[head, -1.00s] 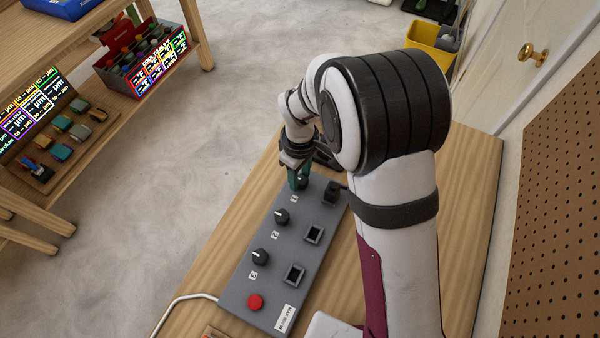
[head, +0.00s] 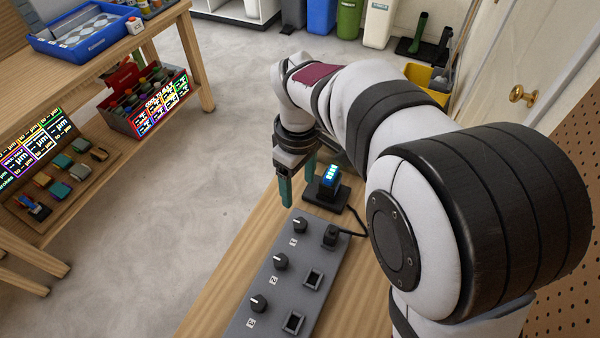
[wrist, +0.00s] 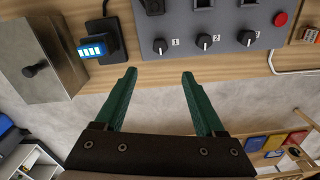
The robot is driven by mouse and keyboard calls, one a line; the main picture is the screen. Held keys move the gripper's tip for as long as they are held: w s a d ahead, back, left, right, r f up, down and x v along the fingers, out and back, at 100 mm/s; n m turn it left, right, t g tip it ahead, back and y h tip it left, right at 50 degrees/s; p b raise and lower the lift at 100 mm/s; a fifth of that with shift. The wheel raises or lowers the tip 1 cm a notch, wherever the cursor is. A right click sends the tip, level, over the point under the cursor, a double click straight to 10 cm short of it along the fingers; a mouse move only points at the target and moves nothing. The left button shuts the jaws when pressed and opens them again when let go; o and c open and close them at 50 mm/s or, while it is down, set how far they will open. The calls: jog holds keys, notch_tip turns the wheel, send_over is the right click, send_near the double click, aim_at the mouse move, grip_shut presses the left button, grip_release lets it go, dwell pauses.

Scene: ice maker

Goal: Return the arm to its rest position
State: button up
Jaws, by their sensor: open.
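My gripper (head: 299,188) is open and empty in the head view, its green fingers pointing down near the far end of the grey control panel (head: 262,312). In the wrist view my gripper (wrist: 160,75) shows both fingers spread apart with nothing between them. The panel (wrist: 260,47) lies beyond the fingertips there, with black knobs numbered 1, 2 and 3 and a red button (wrist: 281,19). My arm reaches forward over the table, bent at the elbow, and covers part of the tabletop.
A small black device with a lit blue display (head: 328,180) stands past the panel, cabled to it. A metal box with a black knob (wrist: 40,55) is beside it in the wrist view. A wooden shelf (head: 150,42) stands left. Open floor (head: 190,185) lies between.

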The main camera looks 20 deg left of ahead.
notch_tip(320, 180, up, 2)
jog(key=shift+r, duration=0.1)
dwell(0.4)
jog(key=s+d+r+m, duration=0.1)
jog(key=s+d+m, duration=0.25)
jog(key=d, duration=0.25)
jog(key=s+d+r+m+y, duration=0.1)
jog(key=s+d+m, duration=0.1)
jog(key=d+m, duration=0.35)
jog(key=s+d+r+m, duration=0.2)
jog(key=s+d+m, duration=0.15)
jog(key=d, duration=0.35)
jog(key=s+d+f+m, duration=0.3)
jog(key=s+d+m, duration=0.1)
jog(key=s+m, duration=0.4)
jog(key=shift+d+m+y, duration=0.2)
jog(key=shift+m+y, duration=0.15)
jog(key=shift+y, duration=0.05)
jog(key=shift+s, duration=0.1)
